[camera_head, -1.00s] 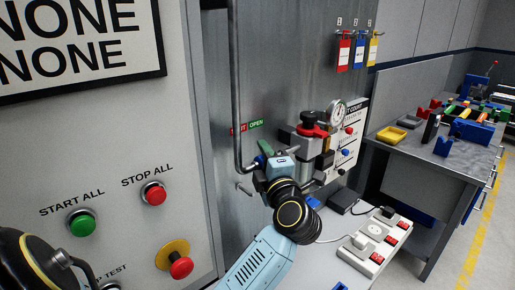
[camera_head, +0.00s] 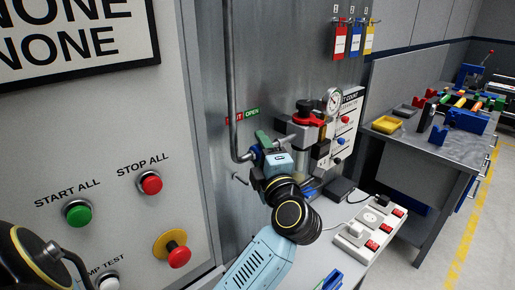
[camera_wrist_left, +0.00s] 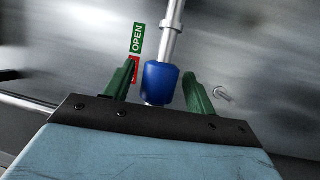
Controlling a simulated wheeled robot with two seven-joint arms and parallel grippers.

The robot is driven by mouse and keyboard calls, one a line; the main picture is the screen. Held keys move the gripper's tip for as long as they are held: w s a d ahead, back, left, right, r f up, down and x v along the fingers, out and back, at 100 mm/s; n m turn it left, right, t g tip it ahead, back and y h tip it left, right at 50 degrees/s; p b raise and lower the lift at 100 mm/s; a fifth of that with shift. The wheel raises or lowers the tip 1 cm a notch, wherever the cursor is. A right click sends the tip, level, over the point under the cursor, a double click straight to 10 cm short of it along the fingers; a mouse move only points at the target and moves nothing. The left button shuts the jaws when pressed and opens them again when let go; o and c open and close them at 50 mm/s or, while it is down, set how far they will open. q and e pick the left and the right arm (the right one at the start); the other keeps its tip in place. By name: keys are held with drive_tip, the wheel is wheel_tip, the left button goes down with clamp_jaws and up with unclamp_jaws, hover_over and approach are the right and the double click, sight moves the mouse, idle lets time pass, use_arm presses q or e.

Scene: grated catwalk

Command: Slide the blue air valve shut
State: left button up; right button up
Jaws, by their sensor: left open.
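The blue air valve (camera_wrist_left: 160,82) is a blue sleeve on a grey pipe (camera_wrist_left: 172,35). In the left wrist view it sits between the two green fingers of my left gripper (camera_wrist_left: 159,72), which is open, with a finger on each side. A gap shows on both sides of the sleeve. The green OPEN label (camera_wrist_left: 138,38) is beside it, and the red part of the label is partly behind the left finger. In the head view my left gripper (camera_head: 260,147) is at the pipe's lower end, below the red and green label (camera_head: 243,115), and mostly hides the valve.
A regulator with a red collar (camera_head: 306,120) and a gauge (camera_head: 332,100) stands close right of my gripper. A power strip (camera_head: 370,230) lies on the bench below. Panel buttons, including a red one (camera_head: 150,183), are at left.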

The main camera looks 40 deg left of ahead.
use_arm(q)
drive_tip(key=b+v, duration=0.1)
drive_tip(key=v, duration=1)
drive_tip(key=shift+b, duration=0.35)
drive_tip(key=shift+d, duration=0.1)
